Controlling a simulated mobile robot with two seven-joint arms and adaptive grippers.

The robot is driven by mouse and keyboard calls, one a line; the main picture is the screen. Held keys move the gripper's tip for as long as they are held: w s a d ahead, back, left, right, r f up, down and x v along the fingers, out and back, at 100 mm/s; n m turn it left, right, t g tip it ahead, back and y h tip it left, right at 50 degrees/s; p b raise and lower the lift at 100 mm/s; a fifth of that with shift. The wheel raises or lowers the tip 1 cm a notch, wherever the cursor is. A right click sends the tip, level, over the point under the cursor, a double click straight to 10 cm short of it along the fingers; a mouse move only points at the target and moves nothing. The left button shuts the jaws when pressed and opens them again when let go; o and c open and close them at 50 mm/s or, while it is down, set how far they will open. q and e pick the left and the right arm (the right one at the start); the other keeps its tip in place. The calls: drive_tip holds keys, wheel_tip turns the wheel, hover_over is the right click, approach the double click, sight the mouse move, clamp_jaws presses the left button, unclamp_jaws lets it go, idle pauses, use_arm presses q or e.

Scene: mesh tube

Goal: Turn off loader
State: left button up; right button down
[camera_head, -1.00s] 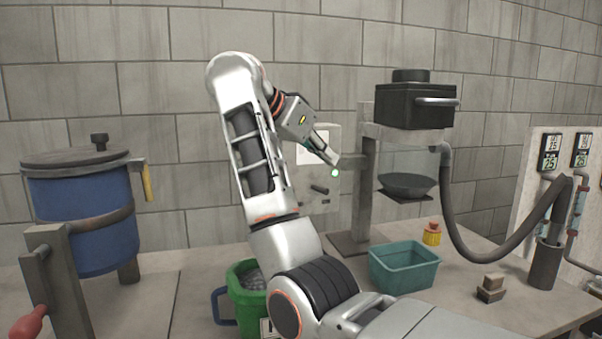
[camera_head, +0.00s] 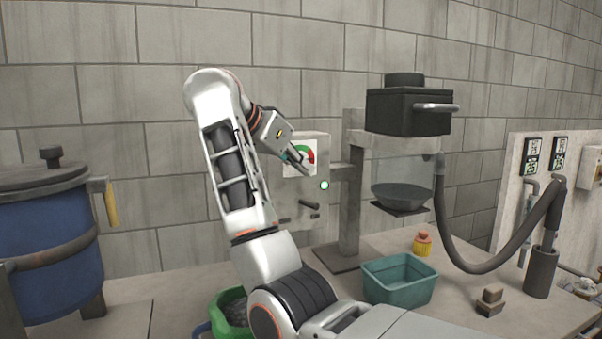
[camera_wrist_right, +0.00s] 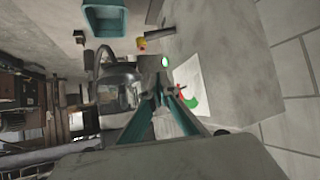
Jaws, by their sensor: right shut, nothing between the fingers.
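The loader (camera_head: 350,190) stands on the bench against the wall, with a black box-shaped hopper (camera_head: 408,112) on top. Its grey control box (camera_head: 311,205) has a red and green dial, a dark lever (camera_head: 309,204) and a round button (camera_head: 324,185) glowing green-white. The button also shows lit in the right wrist view (camera_wrist_right: 165,62). My right gripper (camera_head: 303,167) is shut and empty, in front of the dial, up and left of the button. In the right wrist view its fingertips (camera_wrist_right: 168,90) overlap the panel's edge; I cannot tell if they touch it. My left gripper is out of view.
A teal bin (camera_head: 400,280), a yellow-and-red item (camera_head: 423,243) and small blocks (camera_head: 490,302) lie on the bench. A hose (camera_head: 470,262) runs right. A blue tank (camera_head: 50,250) stands left; a green bucket (camera_head: 228,312) is beside my arm.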

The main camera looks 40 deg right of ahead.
sight(322, 182)
drive_tip(key=b+x, duration=0.1)
drive_tip(key=x, duration=0.7)
drive_tip(key=shift+f, duration=0.1)
drive_tip(key=a, duration=0.1)
drive_tip(key=a+f, duration=0.1)
drive_tip(key=a, duration=0.1)
drive_tip(key=shift+s+f+p, duration=0.1)
drive_tip(key=shift+s+p, duration=0.1)
drive_tip(key=shift+p, duration=0.1)
drive_tip(key=shift+a+f, duration=0.2)
drive_tip(key=shift+f, duration=0.2)
drive_tip(key=shift+a, duration=0.1)
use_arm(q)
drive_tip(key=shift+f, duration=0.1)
use_arm(e)
drive_tip(key=shift+f, duration=0.1)
